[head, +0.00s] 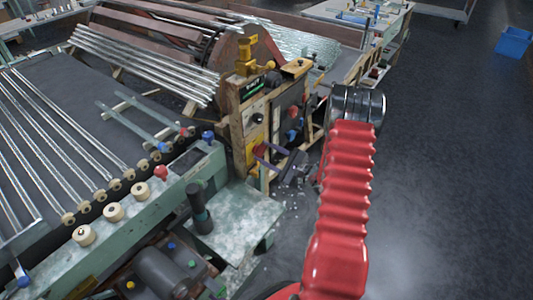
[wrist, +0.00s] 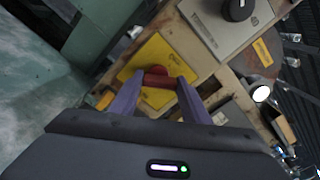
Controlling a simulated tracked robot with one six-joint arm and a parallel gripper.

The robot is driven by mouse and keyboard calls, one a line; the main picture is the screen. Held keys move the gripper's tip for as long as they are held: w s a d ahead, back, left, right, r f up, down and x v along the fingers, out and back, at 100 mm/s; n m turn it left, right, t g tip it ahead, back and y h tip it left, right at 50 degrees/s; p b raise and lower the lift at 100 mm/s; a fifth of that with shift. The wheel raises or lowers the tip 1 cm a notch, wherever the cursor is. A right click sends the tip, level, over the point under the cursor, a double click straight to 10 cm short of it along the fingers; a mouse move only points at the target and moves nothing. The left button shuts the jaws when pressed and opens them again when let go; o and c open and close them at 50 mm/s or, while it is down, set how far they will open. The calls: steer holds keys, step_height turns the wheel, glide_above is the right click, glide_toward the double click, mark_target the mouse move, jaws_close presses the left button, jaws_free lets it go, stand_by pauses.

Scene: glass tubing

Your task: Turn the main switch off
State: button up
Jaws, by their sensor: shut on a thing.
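The main switch is a red handle (wrist: 157,76) on a yellow plate (wrist: 152,54). In the head view the red handle (head: 260,150) shows small on the near side of the wooden control cabinet (head: 239,133). My gripper (wrist: 160,82) has its two purple fingers on either end of the handle, shut on it. In the head view my gripper (head: 267,155) reaches the cabinet from the right. The fingers hide part of the handle, and any marks for its position cannot be read.
A grey plate with a black knob (wrist: 237,8) sits beside the yellow plate. Blue and red buttons (head: 292,135) are on the cabinet's right side. A green machine bed with rollers (head: 113,212) and glass tubes (head: 60,130) lies left.

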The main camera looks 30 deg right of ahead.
steer(key=n, duration=1)
steer(key=shift+s+a+f+n, duration=0.1)
steer(key=shift+a+f+n, duration=0.1)
steer(key=shift+a+n, duration=0.1)
steer(key=shift+f, duration=0.1)
steer(key=o, duration=1)
steer(key=shift+o, duration=0.2)
steer(key=shift+d, duration=0.1)
steer(key=shift+s+d, duration=0.3)
steer(key=shift+s, duration=0.35)
steer(key=v, duration=1.2)
steer(key=shift+s, duration=0.15)
